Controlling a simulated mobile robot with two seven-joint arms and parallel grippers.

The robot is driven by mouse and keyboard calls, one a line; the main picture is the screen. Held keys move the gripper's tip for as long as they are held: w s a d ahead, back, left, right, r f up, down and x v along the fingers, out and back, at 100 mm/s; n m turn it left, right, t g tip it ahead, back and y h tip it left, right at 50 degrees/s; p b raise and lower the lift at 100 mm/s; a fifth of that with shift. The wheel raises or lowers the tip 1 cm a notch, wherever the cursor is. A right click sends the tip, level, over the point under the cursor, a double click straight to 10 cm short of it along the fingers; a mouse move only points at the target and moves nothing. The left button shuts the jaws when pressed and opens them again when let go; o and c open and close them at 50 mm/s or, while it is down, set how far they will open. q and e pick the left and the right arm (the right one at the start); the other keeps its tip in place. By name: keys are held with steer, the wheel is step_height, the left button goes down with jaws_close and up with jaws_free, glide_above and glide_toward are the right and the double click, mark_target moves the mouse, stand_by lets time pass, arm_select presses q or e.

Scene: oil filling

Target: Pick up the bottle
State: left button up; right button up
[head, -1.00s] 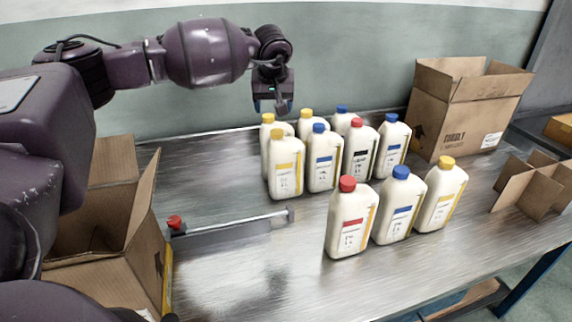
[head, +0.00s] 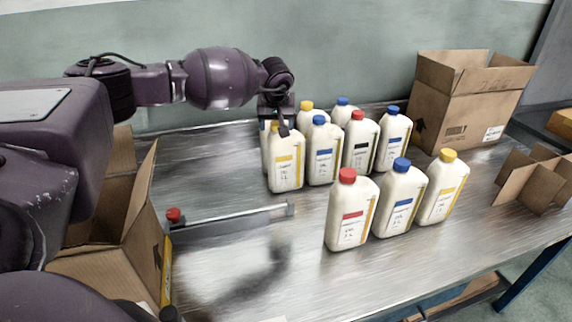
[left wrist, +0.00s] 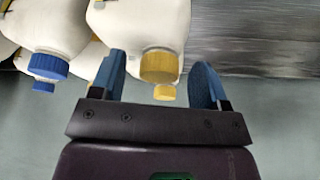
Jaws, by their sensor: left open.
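Several white bottles with coloured caps stand on the metal table. A yellow-capped bottle (head: 285,165) stands at the left front of the back group. My left gripper (head: 277,120) is above that bottle and pointing down, hiding part of its cap. In the left wrist view my left gripper (left wrist: 160,85) is open, with its blue fingers on either side of a yellow cap (left wrist: 158,66). A second yellow cap (left wrist: 164,92) shows behind it. Whether the fingers touch the cap I cannot tell. My right gripper does not show.
Three bottles with red (head: 350,210), blue (head: 400,200) and yellow (head: 440,190) caps stand in front. An open carton (head: 465,105) and a cardboard divider (head: 535,180) are at the right. Another open carton (head: 125,240) is at the left. A bar (head: 235,215) lies on the table.

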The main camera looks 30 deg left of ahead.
arm_select(q)
steer(key=shift+f, duration=0.15)
steer(key=shift+c, duration=0.5)
jaws_close()
steer(key=shift+w, duration=0.1)
steer(key=shift+r, duration=0.25)
